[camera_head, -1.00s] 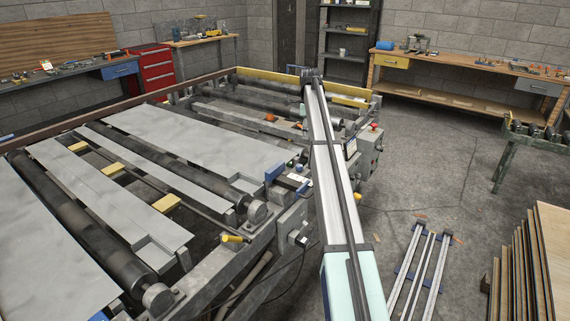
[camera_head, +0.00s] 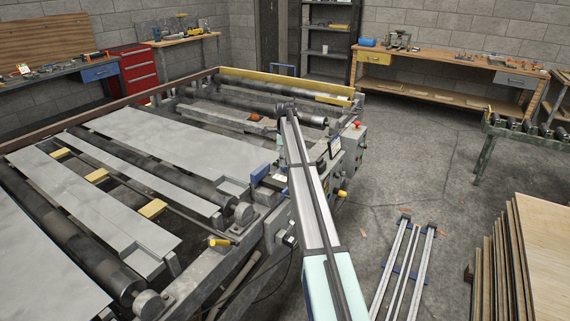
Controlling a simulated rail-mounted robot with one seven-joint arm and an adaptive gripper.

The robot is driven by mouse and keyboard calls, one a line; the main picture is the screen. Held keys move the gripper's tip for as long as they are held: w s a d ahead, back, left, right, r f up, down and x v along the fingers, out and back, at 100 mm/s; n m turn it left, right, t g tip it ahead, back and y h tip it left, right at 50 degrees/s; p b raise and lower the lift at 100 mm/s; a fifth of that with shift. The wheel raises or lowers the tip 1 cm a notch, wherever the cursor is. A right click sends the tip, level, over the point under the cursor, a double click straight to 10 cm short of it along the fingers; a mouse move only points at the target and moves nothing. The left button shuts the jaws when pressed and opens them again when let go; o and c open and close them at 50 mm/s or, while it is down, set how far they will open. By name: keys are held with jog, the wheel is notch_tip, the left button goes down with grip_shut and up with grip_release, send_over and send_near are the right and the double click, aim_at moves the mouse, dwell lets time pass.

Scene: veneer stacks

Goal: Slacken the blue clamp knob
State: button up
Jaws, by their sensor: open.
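I cannot make out the blue clamp knob with certainty. A small blue block-shaped part (camera_head: 260,173) stands on the near frame of the roller machine (camera_head: 246,240), just left of my long pale arm; its shape does not clearly read as a knob. My arm runs from the bottom edge up across the machine's right side and hides part of it. My gripper cannot be made out; the arm's far end is a small dark shape over the rollers.
A control box with a red button (camera_head: 357,124) stands right of my arm. Yellow-handled parts (camera_head: 219,242) stick out from the machine. Rails (camera_head: 402,268) lie on the floor, and veneer sheets (camera_head: 535,245) stand at right.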

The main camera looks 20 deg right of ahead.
aim_at(284, 168)
jog(key=shift+f, duration=1.7)
grip_shut()
